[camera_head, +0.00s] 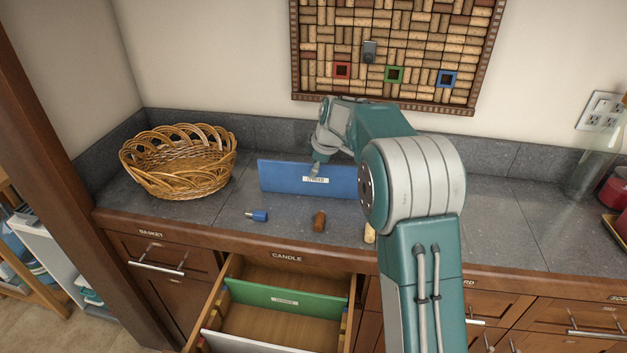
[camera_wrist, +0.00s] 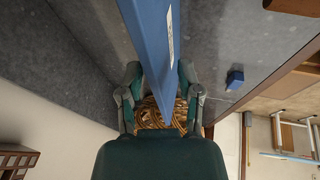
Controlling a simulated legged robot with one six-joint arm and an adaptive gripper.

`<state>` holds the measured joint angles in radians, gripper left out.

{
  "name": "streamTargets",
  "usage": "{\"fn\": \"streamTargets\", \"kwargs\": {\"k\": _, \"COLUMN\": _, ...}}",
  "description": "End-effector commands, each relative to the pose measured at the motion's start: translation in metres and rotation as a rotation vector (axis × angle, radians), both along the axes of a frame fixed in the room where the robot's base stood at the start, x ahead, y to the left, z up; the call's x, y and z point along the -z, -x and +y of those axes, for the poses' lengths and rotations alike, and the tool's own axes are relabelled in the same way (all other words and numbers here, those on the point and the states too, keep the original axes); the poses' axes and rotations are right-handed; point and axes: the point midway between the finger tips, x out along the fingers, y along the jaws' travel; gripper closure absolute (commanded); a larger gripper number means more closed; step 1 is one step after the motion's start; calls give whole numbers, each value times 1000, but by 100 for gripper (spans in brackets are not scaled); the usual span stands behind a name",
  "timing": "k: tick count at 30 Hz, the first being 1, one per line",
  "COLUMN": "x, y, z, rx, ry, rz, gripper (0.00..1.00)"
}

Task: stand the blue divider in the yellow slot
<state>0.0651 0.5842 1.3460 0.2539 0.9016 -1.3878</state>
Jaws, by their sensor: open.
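The blue divider (camera_head: 280,178) is a long flat panel with a white label, on its long edge on the grey counter near the back wall. My gripper (camera_head: 316,166) is at its upper edge, in front of the label's top. In the wrist view, the divider (camera_wrist: 155,45) runs between the two open fingers of my gripper (camera_wrist: 160,92), with narrow gaps visible beside it. The open candle drawer (camera_head: 287,258) holds a green divider (camera_head: 270,297) standing across it. I cannot make out a yellow slot clearly; my arm hides the counter to the right.
A wicker basket (camera_head: 180,165) stands left on the counter. A cork board (camera_head: 420,50) hangs behind. Red items stand far right.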

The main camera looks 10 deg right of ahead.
Motion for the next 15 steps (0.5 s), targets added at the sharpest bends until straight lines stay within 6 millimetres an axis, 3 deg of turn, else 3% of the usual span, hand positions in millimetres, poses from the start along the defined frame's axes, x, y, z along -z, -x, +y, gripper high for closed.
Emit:
{"fn": "streamTargets", "kwargs": {"k": 1, "x": 0, "y": 0, "z": -1, "rx": 1, "ry": 0, "rz": 0, "gripper": 54}}
{"fn": "streamTargets", "kwargs": {"k": 4, "x": 0, "y": 0, "z": -1, "rx": 1, "ry": 0, "rz": 0, "gripper": 99}}
{"fn": "streamTargets", "kwargs": {"k": 15, "x": -4, "y": 0, "z": 0, "rx": 0, "ry": 0, "rz": -1, "gripper": 100}}
